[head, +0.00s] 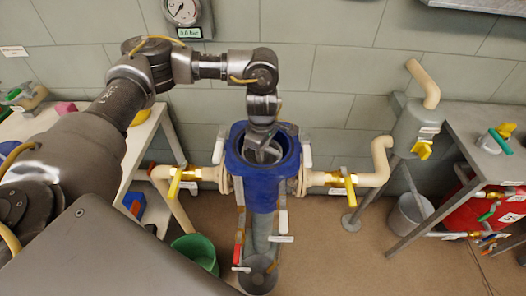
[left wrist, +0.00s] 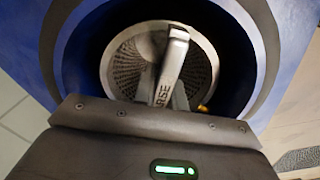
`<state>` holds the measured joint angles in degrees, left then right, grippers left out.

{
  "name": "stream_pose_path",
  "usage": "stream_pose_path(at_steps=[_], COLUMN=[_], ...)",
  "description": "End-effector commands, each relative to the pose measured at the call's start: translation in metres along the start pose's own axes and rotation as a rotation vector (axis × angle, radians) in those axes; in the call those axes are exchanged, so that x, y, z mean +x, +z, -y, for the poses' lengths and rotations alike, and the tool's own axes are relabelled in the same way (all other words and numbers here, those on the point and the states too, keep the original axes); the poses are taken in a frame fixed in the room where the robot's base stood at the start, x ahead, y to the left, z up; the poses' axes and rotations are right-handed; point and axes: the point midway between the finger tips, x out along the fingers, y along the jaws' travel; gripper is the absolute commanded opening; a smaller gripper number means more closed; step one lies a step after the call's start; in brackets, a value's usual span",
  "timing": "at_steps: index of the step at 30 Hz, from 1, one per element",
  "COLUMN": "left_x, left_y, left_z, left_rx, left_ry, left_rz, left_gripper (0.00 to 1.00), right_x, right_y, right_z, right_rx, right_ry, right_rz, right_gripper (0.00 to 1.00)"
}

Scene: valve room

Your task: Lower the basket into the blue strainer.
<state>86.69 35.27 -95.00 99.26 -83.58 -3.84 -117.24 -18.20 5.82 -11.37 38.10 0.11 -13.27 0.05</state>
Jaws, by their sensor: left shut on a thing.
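The blue strainer (head: 262,190) stands upright in the middle of the head view, its round top open. It also shows in the left wrist view (left wrist: 55,40) as a blue rim around a dark bore. The basket (left wrist: 122,62), a round perforated grey metal part with an upright lettered handle (left wrist: 172,65), shows within that opening. In the head view only a little of the basket shows. My left gripper (head: 262,148) points down at the strainer's mouth, shut on the basket's handle. How deep the basket sits is hard to tell. My right gripper is out of view.
Pipes with yellow-handled valves (head: 175,184) (head: 350,187) join the strainer on both sides. Clamp arms (head: 306,148) stand around its rim. A green bucket (head: 195,250) is on the floor at left. A grey bench (head: 490,150) is at right, a white table (head: 140,150) at left.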

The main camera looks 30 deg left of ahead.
Motion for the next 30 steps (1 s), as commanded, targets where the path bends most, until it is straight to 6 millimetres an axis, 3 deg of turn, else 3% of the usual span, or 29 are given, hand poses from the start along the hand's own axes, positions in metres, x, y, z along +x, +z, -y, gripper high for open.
stream_pose_path(at_steps=[5,6,11,17,21,30], left_x=[0.0039,0.004,0.0045,0.0059,0.0059,0.0056], left_y=[0.0003,0.0003,0.0002,-0.0001,-0.0001,-0.0001], left_z=[-0.0005,-0.0004,-0.0003,0.0004,0.0003,0.0001], left_rx=[0.0,0.0,0.0,0.0,0.0,0.0], left_ry=[0.001,0.001,0.001,-0.001,-0.001,0.0], left_rz=[0.001,0.001,0.0,0.0,0.0,0.0], left_gripper=[0.0,0.18,0.38,0.39,0.56,0.56], right_x=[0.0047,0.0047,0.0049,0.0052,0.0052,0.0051], right_y=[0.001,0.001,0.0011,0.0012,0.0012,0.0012], right_z=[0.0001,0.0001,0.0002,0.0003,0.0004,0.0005], right_rx=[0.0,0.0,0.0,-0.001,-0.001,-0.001], right_ry=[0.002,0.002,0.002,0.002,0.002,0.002], right_rz=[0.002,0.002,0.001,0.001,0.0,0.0], right_gripper=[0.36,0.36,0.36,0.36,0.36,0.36])
